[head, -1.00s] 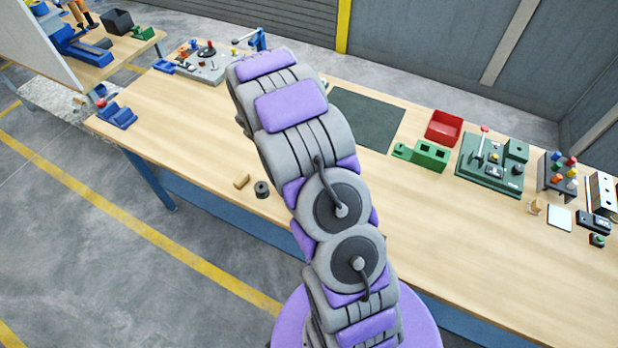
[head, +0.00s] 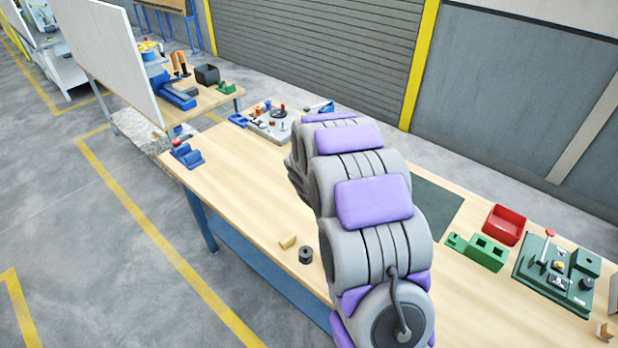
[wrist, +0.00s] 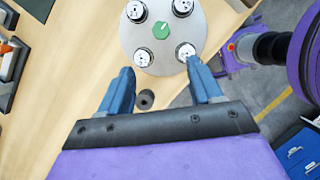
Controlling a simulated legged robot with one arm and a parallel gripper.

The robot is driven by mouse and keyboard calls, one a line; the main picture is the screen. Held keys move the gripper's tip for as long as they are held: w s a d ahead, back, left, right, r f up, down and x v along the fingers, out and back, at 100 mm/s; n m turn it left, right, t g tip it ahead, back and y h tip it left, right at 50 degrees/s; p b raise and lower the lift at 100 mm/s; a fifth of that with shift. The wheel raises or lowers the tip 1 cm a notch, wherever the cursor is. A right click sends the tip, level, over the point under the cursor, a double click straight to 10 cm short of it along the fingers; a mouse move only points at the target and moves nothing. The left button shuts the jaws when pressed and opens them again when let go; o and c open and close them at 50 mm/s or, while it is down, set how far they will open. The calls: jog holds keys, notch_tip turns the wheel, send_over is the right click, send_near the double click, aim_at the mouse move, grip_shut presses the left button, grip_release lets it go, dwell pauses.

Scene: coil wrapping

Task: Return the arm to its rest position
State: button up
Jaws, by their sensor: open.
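My gripper (wrist: 160,82) shows in the wrist view with two blue fingers spread apart and nothing held between them. A small dark hollow cylinder (wrist: 147,99) lies beyond the fingertips, in the gap as seen from the wrist. Ahead is a round grey plate (wrist: 163,36) with a green knob at its middle and several white-and-black round pieces around it. In the head view my grey and purple arm (head: 375,200) reaches over the wooden workbench (head: 245,200); its far end and the gripper are hidden behind the arm links.
A black spool (head: 306,254) and a small wooden block (head: 288,242) are left of the arm. A red bin (head: 504,225), green blocks (head: 478,251) and a green fixture (head: 556,275) are at right. A grey fixture board (head: 272,125) is farther back. Bare bench lies left of the arm.

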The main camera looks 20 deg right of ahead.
jog(key=s+a+r+m+y+b, duration=0.2)
jog(key=s+a+m+b, duration=0.4)
jog(key=s, duration=0.9)
jog(key=s+a+r+m+y+b, duration=0.2)
jog(key=s+a+r+m+b, duration=0.2)
jog(key=s+a+m, duration=0.5)
jog(key=s+a+b, duration=0.2)
jog(key=s, duration=0.4)
jog(key=shift+s+a+g, duration=0.2)
jog(key=shift+g, duration=0.1)
jog(key=shift+r, duration=0.1)
